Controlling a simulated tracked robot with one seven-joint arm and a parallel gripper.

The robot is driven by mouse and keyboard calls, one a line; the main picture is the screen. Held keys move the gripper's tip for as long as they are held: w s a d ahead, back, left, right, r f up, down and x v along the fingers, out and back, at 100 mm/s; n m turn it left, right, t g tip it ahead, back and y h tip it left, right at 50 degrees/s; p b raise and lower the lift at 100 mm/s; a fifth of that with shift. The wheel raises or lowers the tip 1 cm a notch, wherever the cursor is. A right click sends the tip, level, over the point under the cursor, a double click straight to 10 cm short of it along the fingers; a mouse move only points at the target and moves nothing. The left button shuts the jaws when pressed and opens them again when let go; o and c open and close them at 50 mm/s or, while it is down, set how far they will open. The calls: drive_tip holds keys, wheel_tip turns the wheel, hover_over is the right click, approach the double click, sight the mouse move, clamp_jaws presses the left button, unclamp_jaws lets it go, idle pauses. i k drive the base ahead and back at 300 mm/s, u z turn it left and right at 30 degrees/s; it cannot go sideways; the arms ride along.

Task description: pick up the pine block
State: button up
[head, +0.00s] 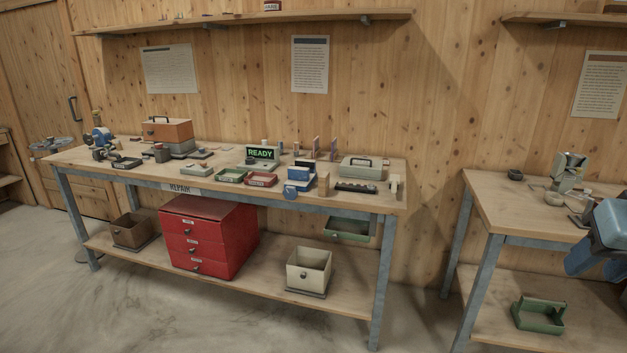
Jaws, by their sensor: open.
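A small upright pale wooden block (323,184), which looks like the pine block, stands near the front edge of the long workbench (110,168), right of centre. A blue and white item stands close on its left and a dark strip with several knobs lies on its right. The block's front face is in clear view. My gripper is not in view. A blue-grey part at the right edge looks like a link of my arm, well away from the block.
The bench top is crowded: green tray (230,176), red tray (261,180), READY sign (260,153), grey-green case (362,168). A red drawer cabinet (208,237) and cream bin (308,271) sit on the lower shelf. A second bench (496,195) stands right. The floor in front is clear.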

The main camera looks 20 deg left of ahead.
sight(323, 176)
drive_tip(key=u, duration=0.35)
drive_tip(key=i, duration=1.45)
drive_tip(key=u, duration=0.4)
